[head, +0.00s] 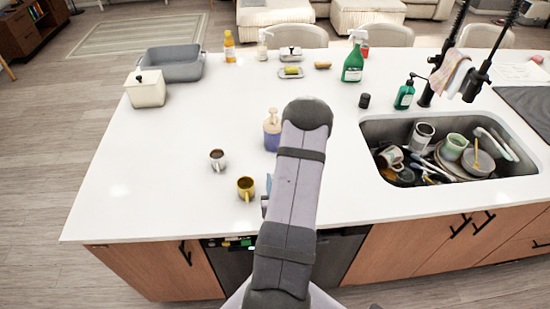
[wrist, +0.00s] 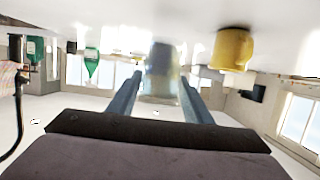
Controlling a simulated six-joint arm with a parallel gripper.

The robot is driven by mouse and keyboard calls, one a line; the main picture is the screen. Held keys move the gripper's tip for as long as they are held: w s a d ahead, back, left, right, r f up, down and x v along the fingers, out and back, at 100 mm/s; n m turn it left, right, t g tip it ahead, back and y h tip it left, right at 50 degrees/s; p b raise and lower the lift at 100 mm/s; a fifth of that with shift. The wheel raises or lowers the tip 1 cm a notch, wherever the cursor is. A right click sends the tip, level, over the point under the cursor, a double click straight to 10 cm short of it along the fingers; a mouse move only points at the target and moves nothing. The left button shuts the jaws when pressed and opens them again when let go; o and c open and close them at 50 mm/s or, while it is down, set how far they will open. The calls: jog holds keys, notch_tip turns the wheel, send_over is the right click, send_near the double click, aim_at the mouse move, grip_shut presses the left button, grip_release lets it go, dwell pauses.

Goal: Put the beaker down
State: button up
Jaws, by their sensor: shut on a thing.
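My gripper (wrist: 160,92) shows in the wrist view, which is upside down, with one blue-grey finger on each side. It is shut on a see-through, blurred grey-blue shape that I take for the beaker (wrist: 160,68). In the head view only a small blue part of my gripper (head: 267,189) shows left of my arm, low over the front of the white counter. The beaker is hidden behind my arm there. I cannot tell whether its base touches the counter.
A yellow mug (head: 246,188) stands just left of my gripper, and also shows in the wrist view (wrist: 232,50). A grey mug (head: 217,159) and a purple pump bottle (head: 272,130) are close behind. The sink (head: 372,128) with dishes is right.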

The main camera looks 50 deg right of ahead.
jog(key=b+x, duration=0.3)
jog(key=shift+w+d+r, duration=0.2)
jog(key=shift+r, duration=0.1)
jog(key=shift+w+d+f+b, duration=0.15)
jog(key=shift+b, duration=0.7)
jog(key=w+d+b, duration=0.1)
jog(key=b, duration=0.3)
jog(key=shift+w+d, duration=0.2)
jog(key=shift+d, duration=0.05)
jog(key=shift+b, duration=0.45)
jog(key=p, duration=0.1)
send_near(274, 142)
jog(key=w+d, duration=0.1)
jog(key=w+d+r, duration=0.1)
jog(key=w+d, duration=0.2)
jog(key=shift+w+d+r, duration=0.2)
jog(key=shift+r, duration=0.2)
jog(key=shift+f+b, duration=0.95)
jog(key=shift+f, duration=0.8)
